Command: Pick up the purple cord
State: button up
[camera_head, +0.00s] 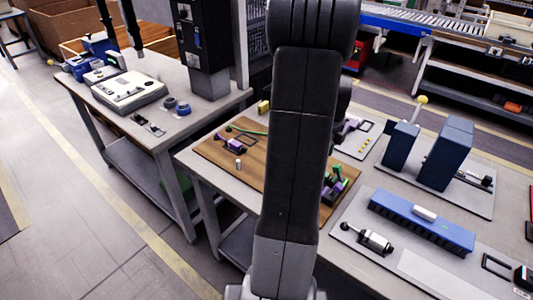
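No purple cord can be made out with certainty. Small purple parts (222,139) lie at the left of a brown wooden board (262,177) on the grey workbench, close to a thin green strand (246,130). More purple shows at the board's right, beside green parts (337,172), and on a pale plate (362,142) behind my arm. My dark arm rises through the middle of the view and covers the centre of the board. My gripper does not show clearly; the arm hides whatever is behind it.
Blue blocks (445,155) stand on a grey plate at the right, with a lever topped by a yellow knob (422,99). A long blue fixture (421,221) lies nearer. Another bench with a white device (127,90) stands at the left. The floor at the left is clear.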

aim_at(233, 144)
jog(key=i+j+u, duration=0.15)
jog(key=j+u, duration=0.15)
jog(key=u, duration=0.15)
jog(key=i+j+u, duration=0.2)
jog(key=u, duration=0.25)
jog(key=i+j+u, duration=0.15)
jog(key=u, duration=0.3)
jog(key=i, duration=0.1)
